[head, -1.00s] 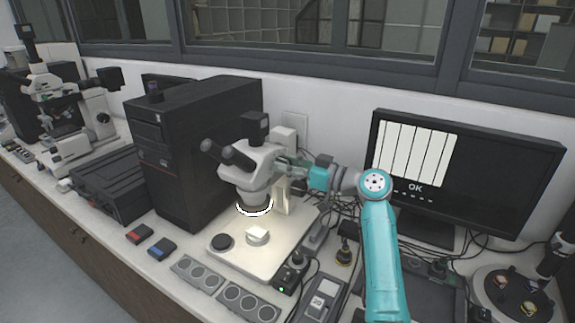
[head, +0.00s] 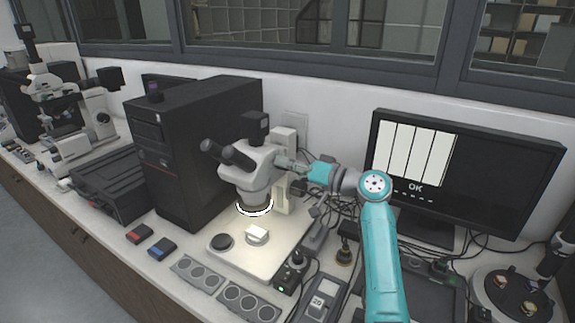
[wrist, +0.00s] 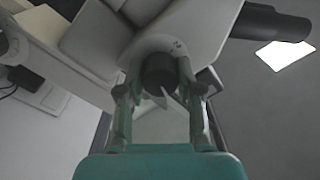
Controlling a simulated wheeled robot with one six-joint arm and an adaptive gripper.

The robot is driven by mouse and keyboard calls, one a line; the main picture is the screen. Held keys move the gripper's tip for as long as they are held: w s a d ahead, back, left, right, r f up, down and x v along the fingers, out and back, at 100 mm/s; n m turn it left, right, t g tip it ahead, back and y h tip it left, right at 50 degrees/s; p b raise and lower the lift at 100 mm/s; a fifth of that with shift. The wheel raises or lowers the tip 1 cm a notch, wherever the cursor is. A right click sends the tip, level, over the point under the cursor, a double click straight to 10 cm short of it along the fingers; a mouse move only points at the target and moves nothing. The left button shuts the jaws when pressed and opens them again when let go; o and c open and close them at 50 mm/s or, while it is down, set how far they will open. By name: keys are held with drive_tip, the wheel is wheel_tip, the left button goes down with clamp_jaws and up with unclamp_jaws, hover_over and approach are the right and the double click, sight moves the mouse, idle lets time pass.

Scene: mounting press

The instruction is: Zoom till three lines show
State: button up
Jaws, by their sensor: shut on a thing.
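The stereo microscope (head: 244,172) stands on its lit base, with its zoom knob on the right side of its head. My gripper (head: 287,163) reaches this knob from the right and is shut on it. In the wrist view the dark zoom knob (wrist: 159,72) sits between the two fingers of my gripper (wrist: 160,84). The monitor (head: 500,175) shows a white picture (head: 404,150) crossed by upright dark lines. Three lines stand out clearly, and another seems to lie close to its right edge. "OK" and a row of small marks show below the picture.
A small bright sample (head: 257,233) lies on the microscope base (head: 270,258) under the ring light. A black computer tower (head: 190,140) stands close on the left. Cables and a small control box (head: 288,278) crowd the bench right of the base.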

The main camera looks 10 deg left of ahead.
drive_tip(key=m, duration=0.4)
drive_tip(key=shift+m, duration=0.3)
drive_tip(key=shift+f+m, duration=0.1)
drive_tip(key=shift+m, duration=1.6)
drive_tip(key=o, duration=1.2)
drive_tip(key=shift+c, duration=0.2)
drive_tip(key=shift+d, duration=0.15)
drive_tip(key=v, duration=1.1)
drive_tip(key=shift+s+d, duration=0.25)
drive_tip(key=shift+d, duration=0.1)
